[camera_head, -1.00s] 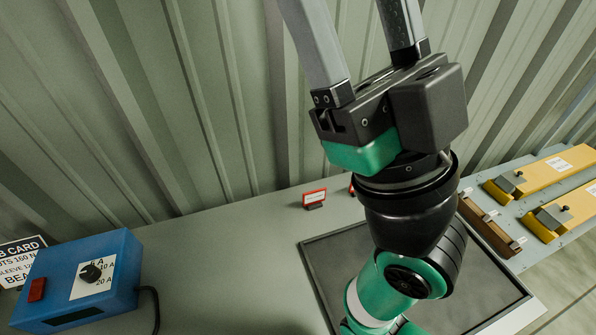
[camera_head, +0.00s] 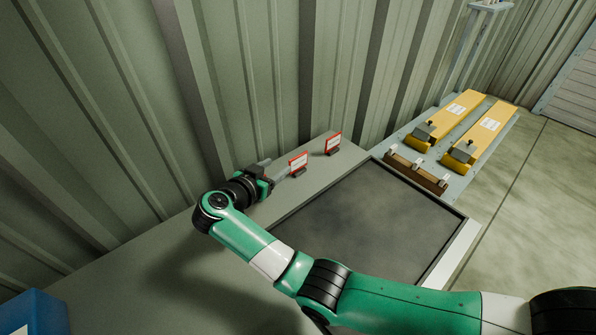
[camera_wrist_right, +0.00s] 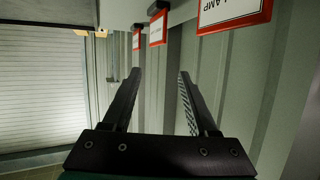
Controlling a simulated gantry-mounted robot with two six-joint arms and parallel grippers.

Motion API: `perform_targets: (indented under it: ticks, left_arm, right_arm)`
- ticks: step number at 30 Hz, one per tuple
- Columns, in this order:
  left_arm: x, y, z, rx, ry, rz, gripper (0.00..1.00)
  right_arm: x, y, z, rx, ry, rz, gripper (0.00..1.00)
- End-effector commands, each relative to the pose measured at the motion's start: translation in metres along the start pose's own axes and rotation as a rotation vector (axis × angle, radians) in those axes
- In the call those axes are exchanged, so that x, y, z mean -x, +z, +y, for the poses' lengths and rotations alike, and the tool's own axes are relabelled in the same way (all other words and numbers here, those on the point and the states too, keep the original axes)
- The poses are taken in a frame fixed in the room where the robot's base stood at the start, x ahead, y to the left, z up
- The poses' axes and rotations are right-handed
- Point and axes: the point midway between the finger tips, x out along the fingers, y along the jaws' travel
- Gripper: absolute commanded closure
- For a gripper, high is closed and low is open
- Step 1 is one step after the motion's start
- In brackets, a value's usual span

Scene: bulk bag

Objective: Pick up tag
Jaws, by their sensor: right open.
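Two tags, small white cards in red frames on dark stands, stand at the back of the grey table in the head view: a near tag (camera_head: 299,163) and a far tag (camera_head: 333,143). My right gripper (camera_head: 284,172) is low over the table, its fingers pointing toward the near tag. In the right wrist view the gripper (camera_wrist_right: 160,73) is open with nothing between its fingers. My left gripper is not in view.
A ribbed metal wall (camera_head: 260,80) rises close behind the tags. A dark mat (camera_head: 375,220) lies in front of them. Yellow bars (camera_head: 452,117) and a brown block (camera_head: 416,174) lie at the right. A blue box (camera_head: 33,312) is at the lower left.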

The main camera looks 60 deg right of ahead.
Motion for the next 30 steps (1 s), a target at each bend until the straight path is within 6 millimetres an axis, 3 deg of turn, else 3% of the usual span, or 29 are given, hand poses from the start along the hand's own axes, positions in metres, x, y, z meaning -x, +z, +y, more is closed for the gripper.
perform_targets:
  ticks: [1,3,7,15,23,30]
  left_arm:
    - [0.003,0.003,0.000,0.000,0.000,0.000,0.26]
    - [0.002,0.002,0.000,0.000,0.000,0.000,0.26]
    - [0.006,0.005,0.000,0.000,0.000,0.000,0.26]
    - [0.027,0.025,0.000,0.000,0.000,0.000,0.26]
    - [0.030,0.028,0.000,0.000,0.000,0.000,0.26]
    - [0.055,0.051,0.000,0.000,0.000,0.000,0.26]
  right_arm:
    - [-0.004,0.013,0.003,0.027,0.019,-0.026,0.41]
    - [-0.005,0.018,0.005,0.042,0.030,-0.042,0.41]
    - [-0.013,0.019,0.005,0.040,0.030,-0.042,0.41]
    - [-0.062,0.022,0.006,0.036,0.029,-0.039,0.41]
    - [-0.072,0.019,0.006,0.037,0.027,-0.038,0.41]
    - [-0.110,0.022,0.006,0.035,0.029,-0.038,0.41]
